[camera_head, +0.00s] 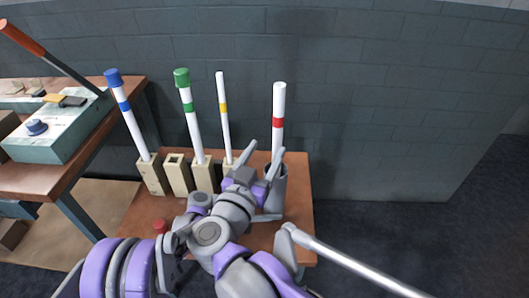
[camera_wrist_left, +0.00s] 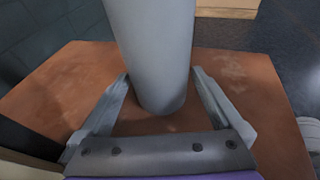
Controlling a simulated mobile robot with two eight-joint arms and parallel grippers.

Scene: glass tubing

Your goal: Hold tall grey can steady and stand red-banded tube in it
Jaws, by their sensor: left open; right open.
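The red-banded tube (camera_head: 278,103) is white and stands near upright, lined up over the tall grey can (camera_head: 278,192).
Tubes with blue (camera_head: 125,106), green (camera_head: 188,107) and yellow (camera_head: 223,108) bands stand in wooden blocks to the left. Another wooden block (camera_head: 177,173) is empty. A red object (camera_head: 160,225) lies in front. A side bench (camera_head: 70,165) is left; the wall (camera_head: 380,120) is behind.

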